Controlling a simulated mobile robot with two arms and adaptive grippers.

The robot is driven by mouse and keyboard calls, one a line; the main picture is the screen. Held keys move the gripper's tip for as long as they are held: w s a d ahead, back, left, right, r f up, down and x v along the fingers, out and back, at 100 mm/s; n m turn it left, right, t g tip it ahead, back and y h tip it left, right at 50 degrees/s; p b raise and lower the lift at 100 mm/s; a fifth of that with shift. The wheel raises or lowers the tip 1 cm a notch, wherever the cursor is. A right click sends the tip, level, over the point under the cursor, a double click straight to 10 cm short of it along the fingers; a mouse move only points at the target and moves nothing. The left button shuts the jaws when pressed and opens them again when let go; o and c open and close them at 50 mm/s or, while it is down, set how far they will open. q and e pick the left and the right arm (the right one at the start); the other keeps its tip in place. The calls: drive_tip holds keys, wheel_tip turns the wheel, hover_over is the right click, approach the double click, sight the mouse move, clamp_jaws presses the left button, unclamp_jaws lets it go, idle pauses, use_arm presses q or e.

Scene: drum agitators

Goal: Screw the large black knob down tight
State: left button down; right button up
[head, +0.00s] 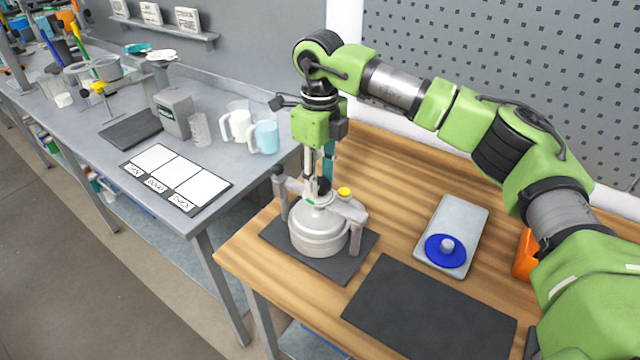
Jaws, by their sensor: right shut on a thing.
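A pale grey drum (318,232) with a clamp frame over its lid stands on a dark mat at the left end of the wooden bench. My right gripper (318,182) points straight down over the lid's middle and is shut on a black knob (324,185), which is mostly hidden by the fingers. I cannot tell whether the knob sits flush. A smaller black knob (278,171) tops the clamp's left post. A yellow cap (344,192) is at the clamp's right side. My left gripper is not in view.
An empty dark mat (430,310) lies in front on the wooden bench. A grey tray (466,212) with a blue disc (445,250) is to the right, beside an orange object (524,254). A metal bench at left holds mugs (264,137) and a card (175,178).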

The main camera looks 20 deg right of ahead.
sight(319, 183)
drive_tip(key=m+b, duration=0.1)
drive_tip(key=m, duration=0.2)
drive_tip(key=shift+m+b, duration=0.3)
drive_tip(key=shift+w+r+m+b, duration=0.15)
drive_tip(key=shift+m+b, duration=0.3)
drive_tip(key=shift+m, duration=0.75)
drive_tip(key=shift+r, duration=0.1)
drive_tip(key=o, duration=1)
drive_tip(key=shift+o, duration=0.6)
drive_tip(key=shift+a, duration=0.1)
wheel_tip(319, 183, up, 12)
